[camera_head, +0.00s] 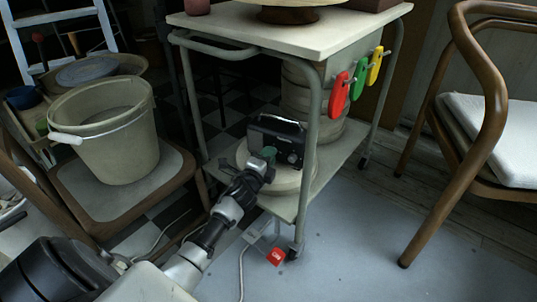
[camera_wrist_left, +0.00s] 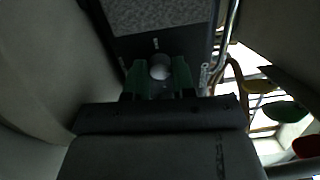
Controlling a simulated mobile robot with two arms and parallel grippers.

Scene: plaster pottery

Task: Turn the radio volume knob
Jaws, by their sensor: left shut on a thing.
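The black radio (camera_head: 281,133) stands on a round cream block on the trolley's lower shelf. My left gripper (camera_head: 264,156) reaches up to its front from the lower left. In the left wrist view the radio's dark front (camera_wrist_left: 165,43) faces me, with a grey speaker panel at the top. The pale round knob (camera_wrist_left: 160,68) sits between the green fingertips of my left gripper (camera_wrist_left: 160,78), which is shut on it. In the head view the gripper hides this knob. My right gripper is not in view.
The trolley (camera_head: 307,38) has a top shelf over the radio and a post right of it. Red (camera_head: 338,98), green and yellow handles hang on its side. A bucket (camera_head: 107,130) on a chair stands left. A wooden armchair (camera_head: 480,120) stands right, with bare floor between.

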